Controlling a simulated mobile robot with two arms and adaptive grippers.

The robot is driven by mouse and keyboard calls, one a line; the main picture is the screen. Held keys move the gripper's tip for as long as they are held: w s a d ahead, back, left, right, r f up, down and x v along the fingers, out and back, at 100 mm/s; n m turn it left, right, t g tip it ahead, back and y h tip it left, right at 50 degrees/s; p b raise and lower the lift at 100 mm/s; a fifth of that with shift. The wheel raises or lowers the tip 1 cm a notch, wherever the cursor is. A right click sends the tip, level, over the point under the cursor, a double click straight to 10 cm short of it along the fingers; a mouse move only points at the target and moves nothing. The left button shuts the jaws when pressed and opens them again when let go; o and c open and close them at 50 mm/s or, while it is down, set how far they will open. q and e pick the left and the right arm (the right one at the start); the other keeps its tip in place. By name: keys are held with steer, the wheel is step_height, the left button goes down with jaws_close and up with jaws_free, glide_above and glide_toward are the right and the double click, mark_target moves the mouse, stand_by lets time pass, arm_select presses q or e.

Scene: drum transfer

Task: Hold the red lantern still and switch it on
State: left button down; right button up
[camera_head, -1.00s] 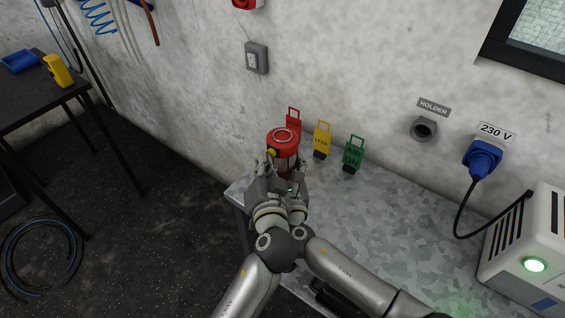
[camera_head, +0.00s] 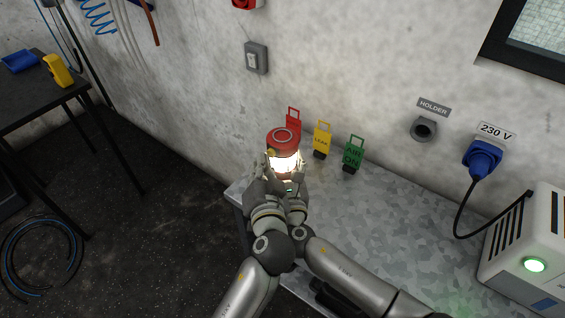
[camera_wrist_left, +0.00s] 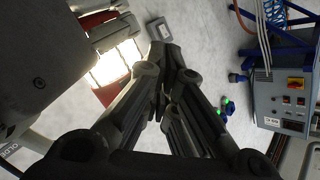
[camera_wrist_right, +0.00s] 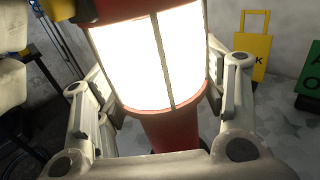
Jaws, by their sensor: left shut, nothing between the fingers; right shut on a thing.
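The red lantern (camera_head: 283,138) stands upright at the far left end of the grey metal bench (camera_head: 370,220), and its clear middle glows bright white. My right gripper (camera_wrist_right: 163,100) is shut around the lantern's lower body, one finger on each side. The glowing body (camera_wrist_right: 150,62) and red base fill much of the right wrist view. My left gripper (camera_head: 270,160) is shut and empty, close beside the lantern's left side. In the left wrist view its closed fingers (camera_wrist_left: 168,62) lie beside the lit lantern (camera_wrist_left: 112,65). Whether they touch the lantern is unclear.
A red tag stands behind the lantern; yellow (camera_head: 322,138) and green (camera_head: 353,154) tags stand to its right. A white box (camera_head: 530,250) with a green light stands at the bench's right, cabled to a blue plug (camera_head: 482,158). The bench middle is clear.

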arm_select(q)
steer(key=s+a, duration=0.2)
steer(key=s, duration=0.1)
steer(key=s+a, duration=0.1)
steer(key=shift+s+a, duration=0.25)
steer(key=shift+s, duration=0.15)
stand_by(0.4)
arm_select(e)
steer(key=o, duration=1.7)
steer(key=shift+s, duration=0.15)
